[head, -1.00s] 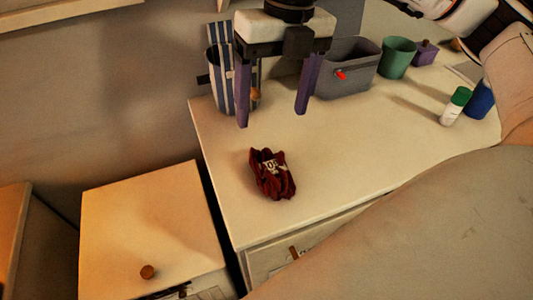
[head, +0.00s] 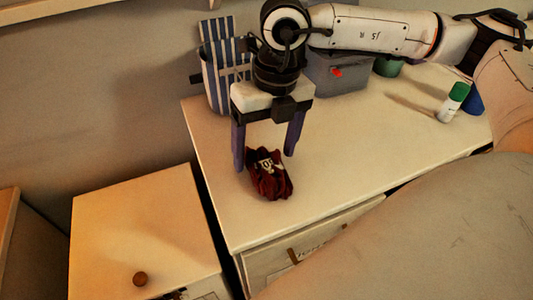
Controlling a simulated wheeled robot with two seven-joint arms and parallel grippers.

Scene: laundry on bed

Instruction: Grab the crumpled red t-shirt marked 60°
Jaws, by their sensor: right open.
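The crumpled dark red t-shirt (head: 270,182) lies bunched up on the white cabinet top (head: 330,190), near its front left part. A pale printed mark shows on its upper side, too small to read surely. My right gripper (head: 265,162) is open, with two purple fingers pointing down. Its fingers are spread just behind and above the t-shirt, one to each side, and nothing is between them that I can see. Whether the fingertips touch the cabinet top is unclear. My left gripper is not in view.
A blue and white striped container (head: 215,85), a grey bin (head: 340,75) and a green pot (head: 388,67) stand at the back. A white bottle with a green cap (head: 453,103) and a blue cup (head: 474,103) stand at right. A lower cabinet (head: 140,230) is at left.

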